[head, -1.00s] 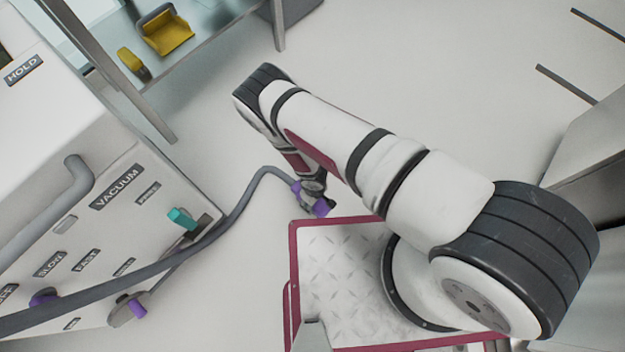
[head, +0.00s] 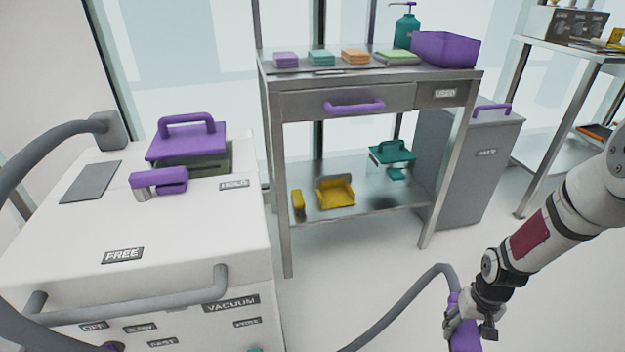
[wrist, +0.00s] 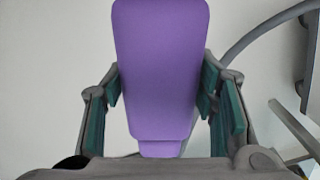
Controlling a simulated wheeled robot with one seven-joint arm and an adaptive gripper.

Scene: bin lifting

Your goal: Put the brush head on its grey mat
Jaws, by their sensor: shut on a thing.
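My gripper (head: 472,318) is at the lower right of the head view, shut on a purple hose piece (head: 464,338) at the end of a grey hose. In the wrist view the purple piece (wrist: 160,70) sits between the teal-padded fingers. I cannot tell whether it is the brush head; its lower end is cut off in the head view. A flat dark grey mat (head: 90,182) lies on top of the white machine at the left, far from my gripper.
The hose (head: 400,305) trails across open floor.

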